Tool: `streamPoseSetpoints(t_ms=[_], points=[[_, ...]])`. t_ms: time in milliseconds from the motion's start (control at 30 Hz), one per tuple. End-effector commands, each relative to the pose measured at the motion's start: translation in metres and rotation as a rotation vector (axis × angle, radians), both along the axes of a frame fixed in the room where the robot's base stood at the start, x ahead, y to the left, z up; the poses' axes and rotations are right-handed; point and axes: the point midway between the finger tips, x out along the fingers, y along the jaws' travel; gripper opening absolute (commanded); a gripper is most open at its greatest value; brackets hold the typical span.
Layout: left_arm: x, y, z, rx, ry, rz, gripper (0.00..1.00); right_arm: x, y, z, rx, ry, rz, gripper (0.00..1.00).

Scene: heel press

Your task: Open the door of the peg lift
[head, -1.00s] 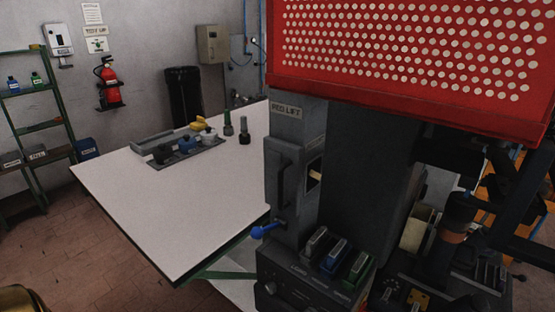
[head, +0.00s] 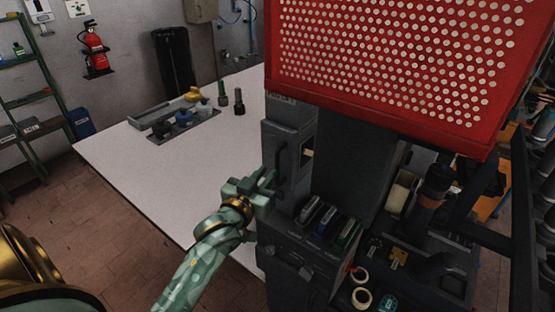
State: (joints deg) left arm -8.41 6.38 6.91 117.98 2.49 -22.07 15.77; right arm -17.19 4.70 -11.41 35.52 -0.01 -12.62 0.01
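The peg lift (head: 288,118) is a dark grey upright box at the left side of the machine. Its narrow door carries a vertical black handle (head: 281,166). A small opening beside the door shows something pale inside. The door looks closed. My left gripper (head: 270,184), pale green, is in front of the lower part of the door, close to the handle's lower end. Whether it touches the handle I cannot tell, nor how far its fingers are apart. The blue lever low on the lift is hidden behind the gripper. My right gripper is not in view.
A red perforated guard (head: 390,70) overhangs the lift on the right. Coloured blocks (head: 328,222) stand on the machine's base below. A white table (head: 130,170) with a grey tray (head: 158,120) lies to the left, its near part clear.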

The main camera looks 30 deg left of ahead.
Motion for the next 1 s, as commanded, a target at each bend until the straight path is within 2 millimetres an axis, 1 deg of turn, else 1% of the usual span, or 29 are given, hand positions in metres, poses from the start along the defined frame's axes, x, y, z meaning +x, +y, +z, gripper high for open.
streamPoseSetpoints(t_ms=[33,100,200,300,400,700,733,767,800,1000], points=[[0.013,0.001,0.001,0.0,-0.003,-0.001,0.17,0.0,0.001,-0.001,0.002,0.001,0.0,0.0],[0.029,0.003,0.0,0.0,-0.001,-0.001,0.17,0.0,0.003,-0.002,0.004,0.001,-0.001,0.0],[0.047,0.005,0.0,0.0,0.0,-0.001,0.17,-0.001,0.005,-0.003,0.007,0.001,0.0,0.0],[0.06,0.007,0.0,-0.001,0.0,-0.001,0.17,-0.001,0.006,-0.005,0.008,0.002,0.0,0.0],[0.067,0.008,-0.001,0.0,0.001,-0.001,0.17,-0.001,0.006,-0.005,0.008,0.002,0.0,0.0],[0.07,0.008,0.0,0.0,0.001,-0.001,0.17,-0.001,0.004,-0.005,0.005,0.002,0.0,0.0],[0.07,0.008,0.0,0.0,0.001,-0.001,0.14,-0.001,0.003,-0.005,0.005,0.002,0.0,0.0],[0.07,0.008,-0.001,0.0,0.001,-0.001,0.06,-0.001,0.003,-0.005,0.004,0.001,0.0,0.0],[0.07,0.008,0.0,0.0,0.001,-0.001,0.0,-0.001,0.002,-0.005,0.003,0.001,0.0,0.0],[0.069,0.009,0.0,0.001,0.001,-0.003,0.0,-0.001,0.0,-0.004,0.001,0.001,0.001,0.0]])
